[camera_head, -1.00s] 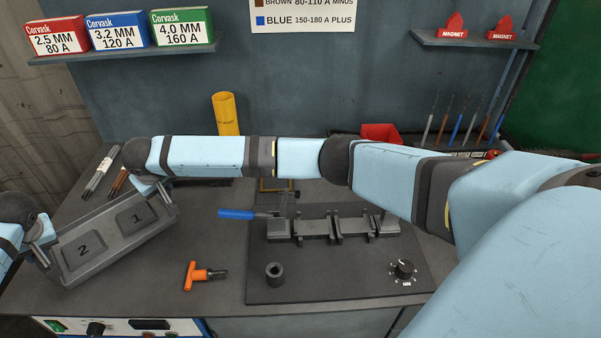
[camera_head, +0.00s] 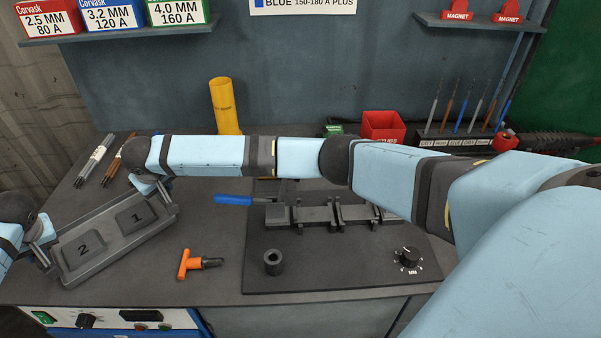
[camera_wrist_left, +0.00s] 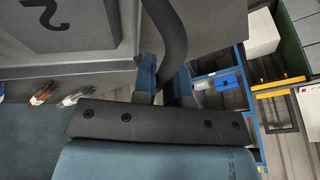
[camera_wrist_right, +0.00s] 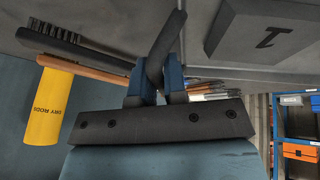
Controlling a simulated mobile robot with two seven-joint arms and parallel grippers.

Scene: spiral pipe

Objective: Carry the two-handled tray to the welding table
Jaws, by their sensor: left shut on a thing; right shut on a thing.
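The two-handled grey tray (camera_head: 108,250), with raised pads numbered 1 and 2, shows at the left in the head view over the left end of the welding table (camera_head: 215,240). My left gripper (camera_head: 46,258) is shut on its near-left handle, seen dark between the fingers in the left wrist view (camera_wrist_left: 170,55). My right gripper (camera_head: 160,190) is shut on its far-right handle, seen in the right wrist view (camera_wrist_right: 162,50). The tray looks slightly tilted in the picture. Whether its underside touches the tabletop cannot be told.
A fixture plate with clamps (camera_head: 330,270) lies right of centre. An orange T-handle tool (camera_head: 190,263) and a blue-handled tool (camera_head: 233,200) lie on the table. A yellow rod tube (camera_head: 225,107) and red bin (camera_head: 382,126) stand behind. Electrode bundles (camera_head: 95,160) lie at the back left.

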